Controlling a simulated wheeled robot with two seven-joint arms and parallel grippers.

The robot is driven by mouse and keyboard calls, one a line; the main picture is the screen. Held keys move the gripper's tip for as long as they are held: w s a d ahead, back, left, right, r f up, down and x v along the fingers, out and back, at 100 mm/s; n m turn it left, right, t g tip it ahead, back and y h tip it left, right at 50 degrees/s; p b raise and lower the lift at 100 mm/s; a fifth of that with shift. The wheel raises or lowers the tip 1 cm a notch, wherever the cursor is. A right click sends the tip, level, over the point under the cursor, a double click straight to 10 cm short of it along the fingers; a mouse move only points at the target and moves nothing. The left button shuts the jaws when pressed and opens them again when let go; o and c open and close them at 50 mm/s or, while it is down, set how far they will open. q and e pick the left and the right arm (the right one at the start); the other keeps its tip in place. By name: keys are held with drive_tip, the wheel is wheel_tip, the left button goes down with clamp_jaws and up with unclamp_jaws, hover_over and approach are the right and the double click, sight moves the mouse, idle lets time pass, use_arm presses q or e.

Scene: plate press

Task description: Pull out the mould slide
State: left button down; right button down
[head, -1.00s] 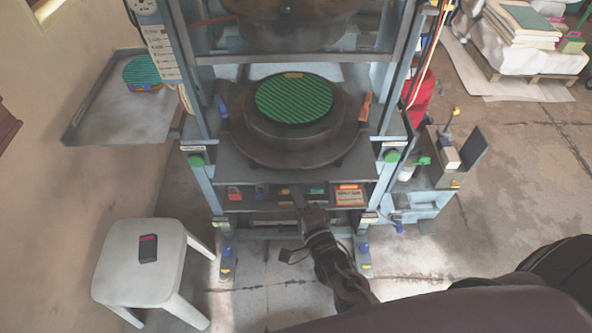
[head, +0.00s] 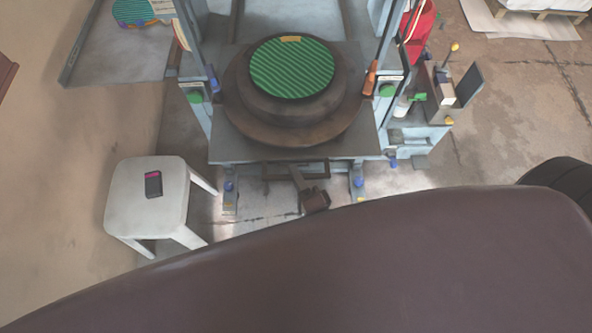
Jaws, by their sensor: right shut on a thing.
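The mould slide (head: 228,150) is a grey plate below the press frame, carrying a dark round mould (head: 245,120) with a green ribbed disc (head: 291,67) on top. The slide's front edge overhangs toward me and hides the button panel beneath. A dark bar handle (head: 275,171) shows just below that edge. My right gripper (head: 298,175) is at the middle of this handle, shut on it; the fingertips are small and partly hidden. The rest of my right arm is mostly covered by my own body. My left gripper is not in view.
A white stool (head: 130,190) with a dark phone-like object (head: 153,184) stands at the left. A grey side tray (head: 110,55) holds another green disc (head: 133,10). A side stand (head: 437,90) is right of the press.

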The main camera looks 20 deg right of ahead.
drive_tip(key=c, duration=1.7)
unclamp_jaws()
drive_tip(key=shift+w, duration=0.1)
drive_tip(key=s, duration=0.2)
drive_tip(key=s+b, duration=0.1)
drive_tip(key=s, duration=0.2)
drive_tip(key=s+d, duration=0.1)
drive_tip(key=s, duration=0.1)
drive_tip(key=shift+s+b, duration=0.35)
